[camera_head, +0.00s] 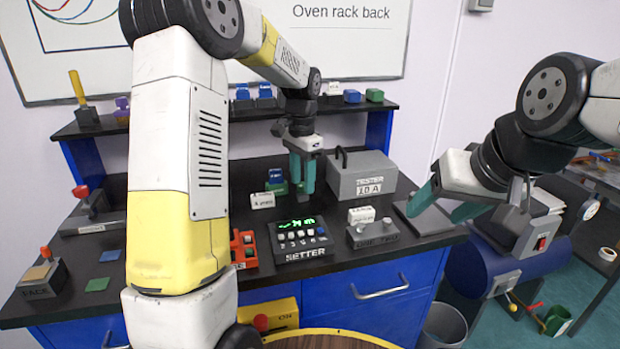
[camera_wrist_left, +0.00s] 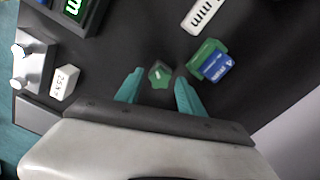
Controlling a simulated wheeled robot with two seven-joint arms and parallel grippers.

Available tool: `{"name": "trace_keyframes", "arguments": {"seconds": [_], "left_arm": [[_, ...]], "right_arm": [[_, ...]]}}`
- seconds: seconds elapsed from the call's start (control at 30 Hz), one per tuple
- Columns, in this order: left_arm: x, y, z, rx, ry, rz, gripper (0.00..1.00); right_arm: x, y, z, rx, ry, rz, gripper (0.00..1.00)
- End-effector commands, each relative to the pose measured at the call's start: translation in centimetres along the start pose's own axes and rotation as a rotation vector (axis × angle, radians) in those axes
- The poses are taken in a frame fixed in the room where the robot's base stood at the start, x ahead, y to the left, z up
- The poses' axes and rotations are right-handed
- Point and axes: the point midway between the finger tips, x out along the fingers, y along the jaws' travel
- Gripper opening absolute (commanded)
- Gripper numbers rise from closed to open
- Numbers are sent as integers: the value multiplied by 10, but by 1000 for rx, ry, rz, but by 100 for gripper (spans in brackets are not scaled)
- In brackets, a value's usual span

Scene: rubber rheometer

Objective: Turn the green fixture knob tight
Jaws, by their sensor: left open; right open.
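The green knob (camera_wrist_left: 160,74) is a small angular piece with a pale mark on top, on the dark worktop in the left wrist view. My left gripper (camera_wrist_left: 157,80) is open, with one teal finger on either side of it. Small gaps show at both sides; contact cannot be told. A green block with a blue labelled piece (camera_wrist_left: 211,61) stands just right of the knob. In the head view my left gripper (camera_head: 302,184) points down at the worktop, and the knob is not clearly visible there. My right gripper (camera_head: 447,204) is open and empty at the right.
The grey tester box (camera_head: 362,177) stands close right of my left gripper. The setter panel (camera_head: 300,240) and a grey two-knob unit (camera_head: 372,232) sit nearer the front. A grey plate (camera_head: 424,219) lies at the right.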

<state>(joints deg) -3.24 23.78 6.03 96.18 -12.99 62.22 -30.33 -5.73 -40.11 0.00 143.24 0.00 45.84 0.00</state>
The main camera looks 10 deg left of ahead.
Motion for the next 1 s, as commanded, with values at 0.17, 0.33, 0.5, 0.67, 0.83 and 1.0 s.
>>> {"name": "trace_keyframes", "arguments": {"seconds": [0.17, 0.33, 0.5, 0.67, 0.83, 1.0], "left_arm": [[0, 0, 0, -217, 0, -1, 46], [0, 0, 0, -322, 1, -1, 46], [0, 0, 0, -544, 1, -1, 46], [0, -1, 0, -664, 1, 0, 46], [0, -1, 0, -669, 1, 0, 46], [0, -1, 0, -667, 0, 0, 16]], "right_arm": [[0, 0, 0, 0, 0, 0, 62], [0, 0, 0, 0, 0, 0, 62], [0, 0, 0, 0, 0, 0, 62], [0, 0, 0, 0, 0, 0, 62], [0, 0, 0, 0, 0, 0, 62], [0, 0, 0, 0, 0, 0, 62]]}}
